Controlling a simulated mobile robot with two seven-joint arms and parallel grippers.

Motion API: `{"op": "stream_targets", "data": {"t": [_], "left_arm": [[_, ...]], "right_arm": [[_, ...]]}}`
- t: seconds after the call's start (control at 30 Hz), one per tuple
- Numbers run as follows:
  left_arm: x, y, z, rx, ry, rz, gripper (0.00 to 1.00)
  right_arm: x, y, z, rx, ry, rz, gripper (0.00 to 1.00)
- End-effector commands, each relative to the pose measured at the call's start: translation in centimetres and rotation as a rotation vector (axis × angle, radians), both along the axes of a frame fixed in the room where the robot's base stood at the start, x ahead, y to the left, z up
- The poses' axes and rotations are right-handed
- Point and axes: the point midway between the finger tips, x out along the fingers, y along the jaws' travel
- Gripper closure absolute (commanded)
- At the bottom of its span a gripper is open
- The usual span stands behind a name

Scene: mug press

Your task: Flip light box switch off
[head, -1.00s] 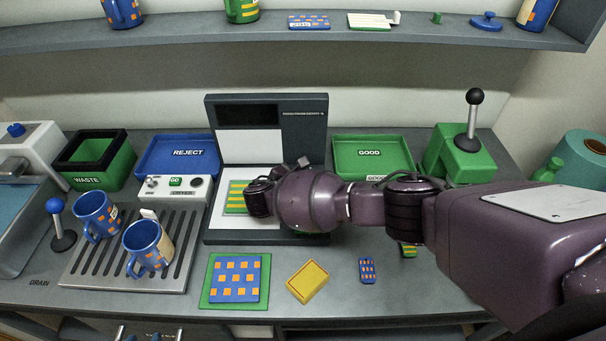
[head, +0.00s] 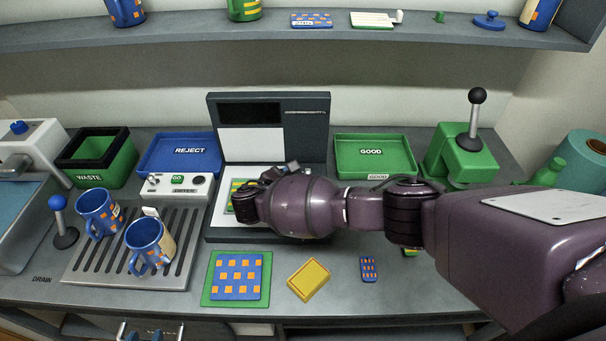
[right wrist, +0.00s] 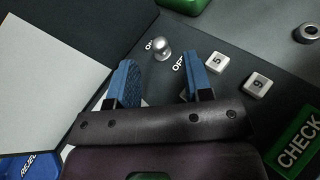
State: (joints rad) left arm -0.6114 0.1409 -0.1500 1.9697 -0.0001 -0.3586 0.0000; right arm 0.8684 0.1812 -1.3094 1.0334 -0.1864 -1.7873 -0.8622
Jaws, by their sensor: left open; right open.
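The dark grey light box (head: 320,150) stands at the back middle, with a white upright panel and a white base plate. Its switch, a silver round-tipped knob (right wrist: 161,47), shows in the right wrist view between the ON and OFF labels, closer to ON. My right gripper (right wrist: 158,68) is open and empty, its two blue fingertips either side of the knob in the picture. I cannot tell whether they touch it. In the head view my right arm (head: 310,205) reaches across the light box base and hides the switch. My left gripper does not show.
A green-and-yellow striped piece (head: 237,187) lies on the base plate, partly behind my arm. The blue REJECT tray (head: 150,150) and green GOOD tray (head: 345,145) flank the light box. A green lever press (head: 460,160) stands at right. Keys and a green CHECK button (right wrist: 300,148) are near the fingers.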

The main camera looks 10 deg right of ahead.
Motion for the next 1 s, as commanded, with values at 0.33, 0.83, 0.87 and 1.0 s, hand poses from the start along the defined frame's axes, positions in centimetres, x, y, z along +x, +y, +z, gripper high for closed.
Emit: {"op": "stream_targets", "data": {"t": [0.33, 0.83, 0.87, 1.0], "left_arm": [[0.0, 0.0, -0.1, 0.0, 0.0, 0.0, 0.57], [0.0, 0.0, -0.2, 0.0, 0.0, 0.0, 0.57], [0.0, 0.0, -0.2, 0.0, 0.0, 0.0, 0.57], [0.0, 0.0, -0.2, 0.0, 0.0, 0.0, 0.57]], "right_arm": [[-3.4, 4.2, 1.7, 0.002, 0.0, 0.001, 0.54], [-4.1, 5.0, 2.1, 0.001, -0.001, 0.0, 0.54], [-4.1, 5.0, 2.1, 0.001, -0.001, 0.0, 0.54], [-4.1, 5.0, 2.1, 0.001, -0.001, 0.0, 0.54]]}}
